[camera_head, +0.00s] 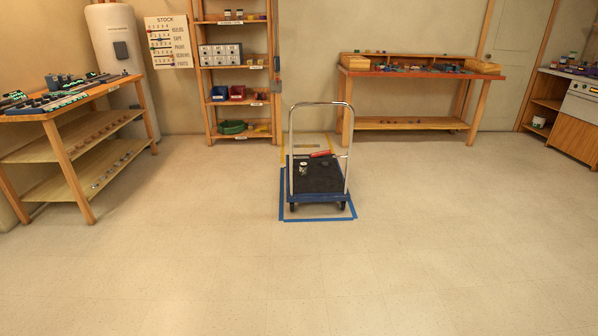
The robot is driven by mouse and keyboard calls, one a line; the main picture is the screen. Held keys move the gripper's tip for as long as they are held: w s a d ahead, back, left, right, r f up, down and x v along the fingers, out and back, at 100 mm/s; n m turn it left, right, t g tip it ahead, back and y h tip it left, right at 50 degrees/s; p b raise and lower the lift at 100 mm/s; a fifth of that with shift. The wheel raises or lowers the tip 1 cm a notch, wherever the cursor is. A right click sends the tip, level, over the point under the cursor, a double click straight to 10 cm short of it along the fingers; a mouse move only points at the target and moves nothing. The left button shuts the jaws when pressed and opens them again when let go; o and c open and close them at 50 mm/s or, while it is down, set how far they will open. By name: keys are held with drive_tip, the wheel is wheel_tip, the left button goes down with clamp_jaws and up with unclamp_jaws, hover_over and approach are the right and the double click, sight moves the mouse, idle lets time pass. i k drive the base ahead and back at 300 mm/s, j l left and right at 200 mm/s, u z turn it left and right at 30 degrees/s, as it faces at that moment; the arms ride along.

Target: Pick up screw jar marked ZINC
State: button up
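No label reading ZINC can be made out from here; every jar is too small to read. A small pale jar or can (304,169) stands on the dark deck of the platform trolley (322,182). Two small dark jars with pale labels stand side by side on the upper shelf of the rack, a left one (228,15) and a right one (240,15). Several small jars (572,58) stand on the counter at the far right edge. My gripper is not in view.
The trolley stands mid-room inside blue floor tape (320,219), with a red item (320,154) on it. A workbench (76,98) is at left, a shelf rack (238,93) and red-topped bench (420,73) at the back wall. The near floor (300,280) is clear.

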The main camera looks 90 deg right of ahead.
sight(305, 173)
drive_tip(key=l+z, duration=0.15)
drive_tip(key=l, duration=0.8)
drive_tip(key=i+l+z, duration=0.15)
drive_tip(key=l, duration=0.75)
drive_tip(key=i+l+z, duration=0.15)
drive_tip(key=l, duration=0.75)
drive_tip(key=i+l+z, duration=0.15)
drive_tip(key=l, duration=0.75)
drive_tip(key=i+l+z, duration=0.15)
drive_tip(key=i+l, duration=0.2)
drive_tip(key=l, duration=0.5)
drive_tip(key=i+l+z, duration=0.15)
drive_tip(key=i+l, duration=0.15)
drive_tip(key=l, duration=0.55)
drive_tip(key=i+l+z, duration=0.15)
drive_tip(key=i+l, duration=0.15)
drive_tip(key=l, duration=0.5)
drive_tip(key=i+l+z, duration=0.15)
drive_tip(key=i+l, duration=0.25)
drive_tip(key=l, duration=0.35)
